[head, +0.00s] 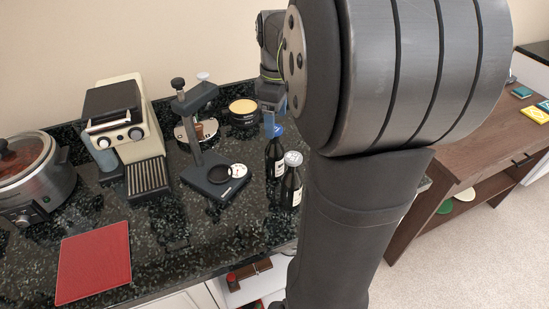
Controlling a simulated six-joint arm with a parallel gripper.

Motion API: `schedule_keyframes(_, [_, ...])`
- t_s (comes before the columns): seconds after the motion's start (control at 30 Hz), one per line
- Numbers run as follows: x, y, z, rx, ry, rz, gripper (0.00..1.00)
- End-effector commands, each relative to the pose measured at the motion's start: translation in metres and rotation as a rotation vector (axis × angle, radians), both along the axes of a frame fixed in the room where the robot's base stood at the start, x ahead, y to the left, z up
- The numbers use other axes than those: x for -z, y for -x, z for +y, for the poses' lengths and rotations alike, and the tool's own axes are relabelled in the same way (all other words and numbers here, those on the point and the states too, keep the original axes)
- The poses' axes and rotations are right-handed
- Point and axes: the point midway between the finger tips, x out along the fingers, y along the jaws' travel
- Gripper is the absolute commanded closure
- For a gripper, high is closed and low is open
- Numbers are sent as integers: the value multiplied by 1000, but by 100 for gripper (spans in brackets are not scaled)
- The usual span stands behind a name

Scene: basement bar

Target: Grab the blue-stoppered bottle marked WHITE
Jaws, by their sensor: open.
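A dark bottle with a blue stopper (274,158) stands upright on the dark speckled counter (150,235), near its right end. Its label is too small to read. A second dark bottle with a pale grey stopper (290,187) stands just in front of it and to the right, overlapping its lower part. My gripper (271,112) is open and points down at the blue stopper from above. The fingers are small and partly merge with the stopper, so I cannot tell whether they touch it or are around it.
A black stand (208,165), a yellow-topped tin (243,112), a cream coffee machine (125,130), a slow cooker (35,175) and a red board (94,262) share the counter. My arm hides the area right of the bottles. A brown wooden table (480,150) stands at right.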

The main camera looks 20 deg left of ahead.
Motion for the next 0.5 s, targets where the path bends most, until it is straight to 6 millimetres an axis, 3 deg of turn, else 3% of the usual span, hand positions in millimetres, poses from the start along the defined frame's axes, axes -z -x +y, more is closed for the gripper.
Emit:
schedule_keyframes(0.1, [21, 1, 0, 0, 2, 4, 26])
schedule_keyframes(0.37, [40, 1, 1, 0, 1, 2, 26])
schedule_keyframes(0.5, [61, 3, 3, 0, 2, 4, 26])
